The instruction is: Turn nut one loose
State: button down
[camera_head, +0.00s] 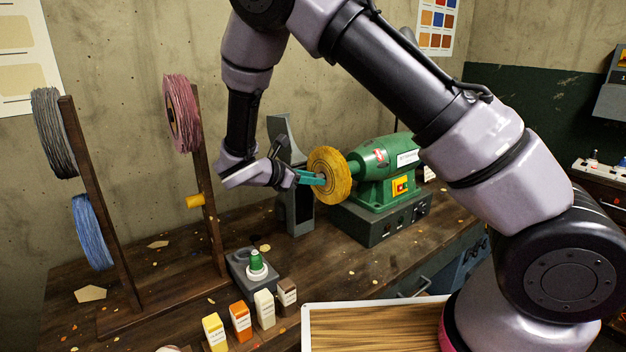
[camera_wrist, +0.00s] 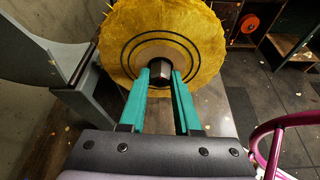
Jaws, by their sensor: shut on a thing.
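The nut (camera_wrist: 161,71) is a dark hexagonal piece at the centre of a round yellow buffing wheel (camera_head: 330,174). The wheel also fills the top of the wrist view (camera_wrist: 205,45). It is mounted on the left end of a green bench grinder (camera_head: 378,166). My gripper (camera_head: 322,179) has teal fingers and reaches in from the left at the wheel's face. In the wrist view the fingertips (camera_wrist: 161,76) are shut on the nut, one on each side. In the head view the nut is hidden by the fingers.
A grey upright guard (camera_head: 300,205) stands just left of the wheel, close to my gripper. A wooden rack with thread spools (camera_head: 183,112) stands further left.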

jog(key=shift+n+g, duration=0.4)
dwell(0.4)
jog(key=c, duration=0.6)
grip_release()
notch_tip(320, 180, up, 10)
